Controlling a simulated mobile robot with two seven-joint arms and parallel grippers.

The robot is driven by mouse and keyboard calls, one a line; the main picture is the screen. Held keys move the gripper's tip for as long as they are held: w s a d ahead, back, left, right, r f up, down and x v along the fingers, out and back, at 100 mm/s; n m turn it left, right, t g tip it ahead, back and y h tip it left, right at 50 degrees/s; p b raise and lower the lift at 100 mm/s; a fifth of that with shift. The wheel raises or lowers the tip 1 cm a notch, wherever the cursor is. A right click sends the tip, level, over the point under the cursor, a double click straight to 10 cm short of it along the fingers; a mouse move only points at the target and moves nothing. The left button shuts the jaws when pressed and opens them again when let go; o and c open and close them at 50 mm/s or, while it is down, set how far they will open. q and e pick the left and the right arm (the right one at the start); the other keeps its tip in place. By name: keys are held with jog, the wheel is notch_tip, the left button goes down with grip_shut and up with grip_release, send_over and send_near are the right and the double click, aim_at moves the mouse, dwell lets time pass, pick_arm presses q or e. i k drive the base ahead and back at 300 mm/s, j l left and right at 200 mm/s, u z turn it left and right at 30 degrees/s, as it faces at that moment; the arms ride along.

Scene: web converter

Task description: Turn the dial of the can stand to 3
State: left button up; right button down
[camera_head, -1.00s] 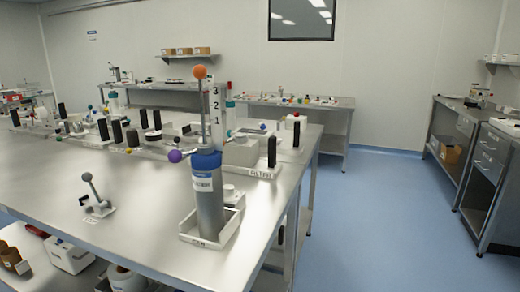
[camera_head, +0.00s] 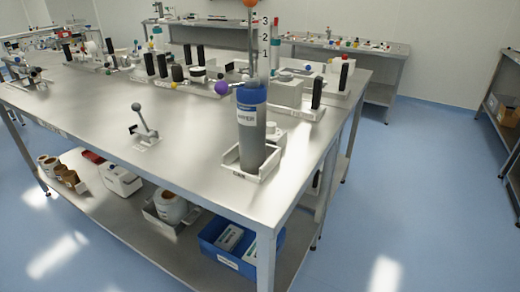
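The can stand is on the near right corner of the steel table. A grey can with a blue band (camera_head: 252,133) stands upright in a white tray (camera_head: 266,172). Behind it rises a post with a scale plate (camera_head: 264,40) marked 3, 2 and 1 from top to bottom. An orange ball (camera_head: 251,2) tops the post, cut by the upper picture edge. A purple ball (camera_head: 221,88) sticks out to the left. I cannot tell which part is the dial or where it is set. Neither gripper is in view.
The steel table (camera_head: 90,105) has a lever on a small plate (camera_head: 145,130) left of the can. Several black cylinders stand along its back. The lower shelf holds a blue bin (camera_head: 215,240) and a white box (camera_head: 121,178). Blue floor (camera_head: 420,210) is free at right.

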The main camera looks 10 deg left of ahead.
aim_at(271, 126)
jog(key=u, duration=0.7)
jog(key=l+u, duration=0.8)
jog(key=u, duration=0.2)
jog(key=l+u, duration=0.15)
jog(key=l, duration=0.3)
jog(key=k+l+u, duration=0.2)
jog(key=l, duration=0.25)
